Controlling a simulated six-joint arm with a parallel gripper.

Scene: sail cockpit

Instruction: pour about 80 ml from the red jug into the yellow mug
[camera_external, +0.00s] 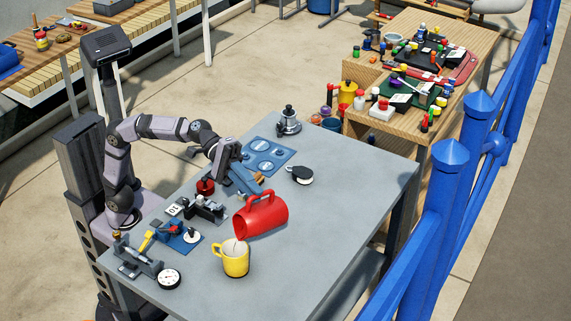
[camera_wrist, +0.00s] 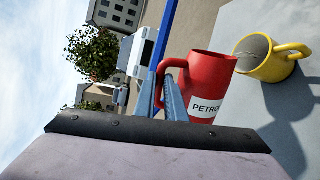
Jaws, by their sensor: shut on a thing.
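The red jug (camera_external: 264,214) is tipped far over above the grey table, its mouth facing down-left toward the yellow mug. My gripper (camera_external: 256,193) is shut on its handle. The yellow mug (camera_external: 236,263) stands upright on the table, just below the jug's mouth. A thin pale streak shows at the mug's opening, like liquid from the jug. In the wrist view the jug (camera_wrist: 208,85) carries a white label partly reading "PETRO", and its rim is beside the mug (camera_wrist: 268,68). The pale streak shows there too. The mug's fill level is unclear.
Left of the mug are a dial gauge (camera_external: 167,279), a blue plate (camera_external: 183,237) with small tools, and a black fixture (camera_external: 205,209). Behind are a blue mat (camera_external: 266,158), a black-and-white round item (camera_external: 300,175) and a metal pot (camera_external: 288,122). The table's right side is clear.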

